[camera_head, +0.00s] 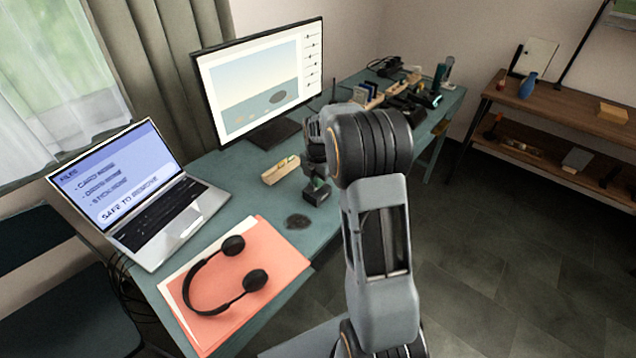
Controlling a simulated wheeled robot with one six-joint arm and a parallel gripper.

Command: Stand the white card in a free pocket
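I cannot make out a white card for certain. A pale wooden block (280,171) lies on the teal desk in front of the monitor, with small coloured marks on its top; any pockets in it are too small to tell. A wooden holder (367,97) with blue and white upright pieces stands farther back on the desk. My gripper (316,168) points down over the desk, right of the pale block. My own arm largely hides it, and its fingers and anything between them are unclear.
A laptop (150,192), a monitor (262,84) and black headphones (226,276) on a salmon folder (262,262) take up the desk (236,177). Dark gear (412,103) crowds its far end. A wooden shelf (560,110) stands right, across open floor.

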